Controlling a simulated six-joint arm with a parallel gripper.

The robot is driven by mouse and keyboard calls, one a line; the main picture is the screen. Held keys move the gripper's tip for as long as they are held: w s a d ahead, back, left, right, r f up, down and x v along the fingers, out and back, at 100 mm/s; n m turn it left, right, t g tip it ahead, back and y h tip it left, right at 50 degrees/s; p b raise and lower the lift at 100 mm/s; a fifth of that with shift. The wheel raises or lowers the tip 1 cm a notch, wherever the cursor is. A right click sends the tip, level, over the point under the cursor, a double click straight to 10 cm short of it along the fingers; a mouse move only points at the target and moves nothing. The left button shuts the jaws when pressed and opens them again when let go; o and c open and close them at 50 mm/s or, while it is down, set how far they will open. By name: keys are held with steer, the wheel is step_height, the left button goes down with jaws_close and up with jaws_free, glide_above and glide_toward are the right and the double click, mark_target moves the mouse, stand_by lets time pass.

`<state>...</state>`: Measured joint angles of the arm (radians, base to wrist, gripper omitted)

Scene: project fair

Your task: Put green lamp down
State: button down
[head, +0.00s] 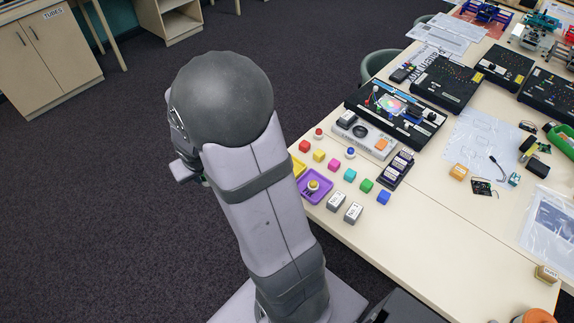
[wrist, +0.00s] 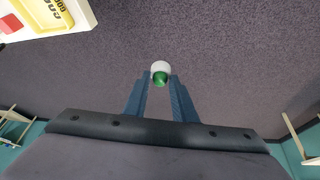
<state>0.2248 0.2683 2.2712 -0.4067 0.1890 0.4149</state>
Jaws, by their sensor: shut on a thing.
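The green lamp (wrist: 160,76), a small green dome on a white round base, sits between the fingertips of my gripper (wrist: 160,86) in the wrist view. My gripper is shut on it. Only dark carpet shows behind the lamp, with the table edge up to the left. In the head view my gripper (head: 188,168) is mostly hidden behind my arm, off the table's left edge, and the lamp cannot be made out clearly. A yellow tray (head: 299,168) and a purple tray (head: 325,197) holding a yellow lamp (head: 313,186) lie near that edge.
A red lamp (head: 318,133) and a blue lamp (head: 350,153) stand among several coloured cubes, including a green cube (head: 366,186). The table's front right (head: 430,240) is clear.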

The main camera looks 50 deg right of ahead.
steer(key=s+d+r+m+h+p, duration=0.1)
steer(key=s+d+r+m+p, duration=0.2)
steer(key=d, duration=0.4)
steer(key=s+d+m+p, duration=0.1)
steer(key=s+d+p, duration=0.25)
steer(key=d, duration=0.35)
steer(key=s+d+r+m+h+p, duration=0.1)
steer(key=s+d+r+m+p, duration=0.1)
steer(key=s+d, duration=0.4)
steer(key=shift+g, duration=0.3)
steer(key=b+x, duration=0.4)
steer(key=a+b+x, duration=0.1)
steer(key=b+x, duration=0.1)
steer(key=x, duration=0.1)
steer(key=shift+s+f, duration=0.35)
steer(key=shift+s, duration=0.05)
steer(key=shift+a, duration=0.1)
steer(key=shift+f+b, duration=1.45)
steer(key=shift+f, duration=0.4)
steer(key=shift+f, duration=0.15)
steer(key=c, duration=1.5)
jaws_free()
steer(key=shift+o, duration=0.2)
